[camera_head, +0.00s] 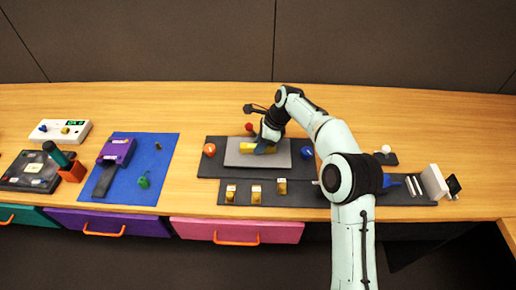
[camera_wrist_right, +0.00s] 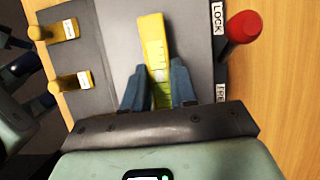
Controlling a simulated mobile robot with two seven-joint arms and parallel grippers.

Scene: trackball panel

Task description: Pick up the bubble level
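The bubble level is a yellow bar (camera_head: 246,146) on the grey plate (camera_head: 232,159) in the head view. In the right wrist view, the bubble level (camera_wrist_right: 156,50) shows a pale green marked strip and runs between my right gripper's two blue fingers. My right gripper (camera_head: 262,147) hangs over the bar in the head view and covers part of it. In the right wrist view, the right gripper's fingers (camera_wrist_right: 158,75) stand on both sides of the bar, very close to it. I cannot tell whether they press on it. My left gripper is not in view.
A red knob (camera_wrist_right: 243,27) stands beside the plate near LOCK lettering. Yellow pegs (camera_wrist_right: 60,30) with labels stand on the dark panel. An orange ball (camera_head: 209,150) and a blue ball (camera_head: 307,153) flank the plate. A blue mat (camera_head: 155,180) lies to the left.

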